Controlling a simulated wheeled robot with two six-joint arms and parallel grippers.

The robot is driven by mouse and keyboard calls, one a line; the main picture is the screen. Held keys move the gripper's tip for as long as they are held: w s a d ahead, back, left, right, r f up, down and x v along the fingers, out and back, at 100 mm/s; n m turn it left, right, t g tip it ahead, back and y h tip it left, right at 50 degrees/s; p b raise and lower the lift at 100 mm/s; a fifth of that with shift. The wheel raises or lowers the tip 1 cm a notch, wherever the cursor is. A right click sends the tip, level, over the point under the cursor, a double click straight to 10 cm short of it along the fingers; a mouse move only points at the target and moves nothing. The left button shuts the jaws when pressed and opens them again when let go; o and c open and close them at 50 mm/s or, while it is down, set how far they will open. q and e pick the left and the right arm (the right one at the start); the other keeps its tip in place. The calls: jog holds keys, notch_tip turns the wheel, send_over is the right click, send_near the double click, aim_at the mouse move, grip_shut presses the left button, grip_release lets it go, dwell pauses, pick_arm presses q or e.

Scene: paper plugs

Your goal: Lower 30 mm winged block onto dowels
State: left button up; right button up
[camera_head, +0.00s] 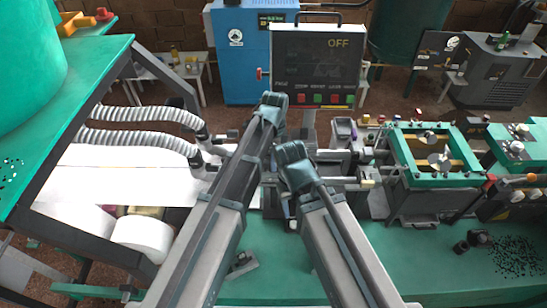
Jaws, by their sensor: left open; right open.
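My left gripper (273,108) is at the end of the grey arm from the lower left, in front of the lower left edge of the control panel. My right gripper (291,160) is lower, over the middle of the machine. Both are open; I see nothing held in either. Their fingers are small and seen mostly from behind. I cannot make out the winged block or the dowels for certain; the arms cover part of the machine's middle. A small dark grey part (242,264) lies on the green bench (275,258), left of my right arm.
A control panel (313,60) reading OFF stands behind the grippers. White paper (120,178), a paper roll (142,236) and ribbed hoses (150,115) are at left.

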pick_arm(q)
jog(key=shift+r+p, duration=2.75)
notch_tip(320, 180, up, 8)
jog(key=p, duration=0.7)
jog(key=shift+f+p, duration=0.2)
jog(key=shift+p, duration=0.1)
jog(key=shift+f, duration=0.1)
